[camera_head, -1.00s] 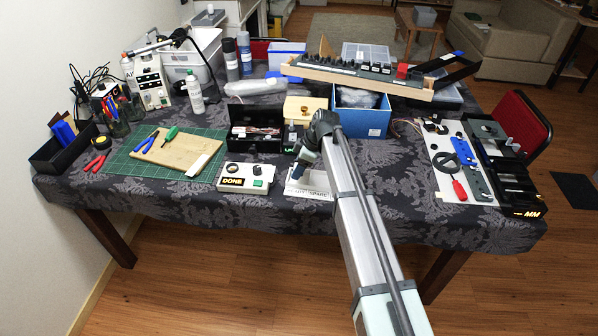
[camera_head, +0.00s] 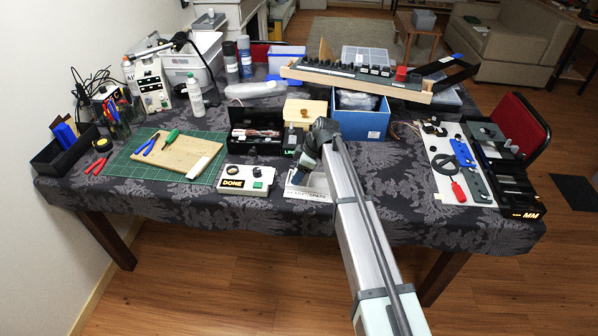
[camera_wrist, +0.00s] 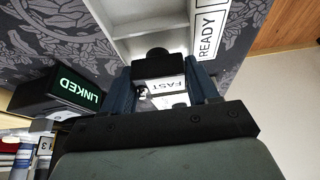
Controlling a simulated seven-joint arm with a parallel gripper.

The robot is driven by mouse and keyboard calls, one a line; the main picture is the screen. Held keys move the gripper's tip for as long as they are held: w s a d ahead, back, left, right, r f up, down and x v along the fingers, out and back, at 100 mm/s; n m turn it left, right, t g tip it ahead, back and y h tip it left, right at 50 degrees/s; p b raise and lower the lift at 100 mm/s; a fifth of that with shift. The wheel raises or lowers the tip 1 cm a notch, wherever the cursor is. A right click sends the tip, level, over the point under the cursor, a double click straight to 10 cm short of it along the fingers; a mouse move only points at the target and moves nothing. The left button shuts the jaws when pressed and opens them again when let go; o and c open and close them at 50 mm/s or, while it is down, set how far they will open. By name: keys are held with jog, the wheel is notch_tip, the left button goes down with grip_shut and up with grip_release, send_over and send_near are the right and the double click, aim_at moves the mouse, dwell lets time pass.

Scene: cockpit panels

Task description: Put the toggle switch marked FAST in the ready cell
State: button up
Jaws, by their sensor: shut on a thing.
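The toggle switch marked FAST (camera_wrist: 160,67) has a black body and a white label, seen close up in the wrist view. My gripper (camera_wrist: 160,82) is shut on it, with one blue finger on each side. In the head view my gripper (camera_head: 306,162) is low over the pale tray (camera_head: 293,190) at the table's front edge. The READY label (camera_wrist: 209,32) is on the tray's rim, beside a pale cell (camera_wrist: 150,22). The switch appears at that cell's edge; I cannot tell whether it touches the tray.
A black box with a lit LINKED sign (camera_wrist: 62,92) stands close by my gripper. A white DONE panel (camera_head: 247,178) is left of the tray. A blue box (camera_head: 362,122) stands behind. The cloth right of the tray (camera_head: 405,180) is clear.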

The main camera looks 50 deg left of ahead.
jog(key=o, duration=1.2)
jog(key=shift+s+d+f, duration=0.1)
jog(key=shift+s+f, duration=0.05)
jog(key=shift+f, duration=0.4)
jog(key=shift+s+d+f, duration=0.1)
jog(key=shift+f, duration=0.4)
jog(key=shift+a+r, duration=0.15)
jog(key=shift+r, duration=0.35)
jog(key=v, duration=1.2)
jog(key=shift+w+a, duration=0.25)
jog(key=shift+r, duration=0.15)
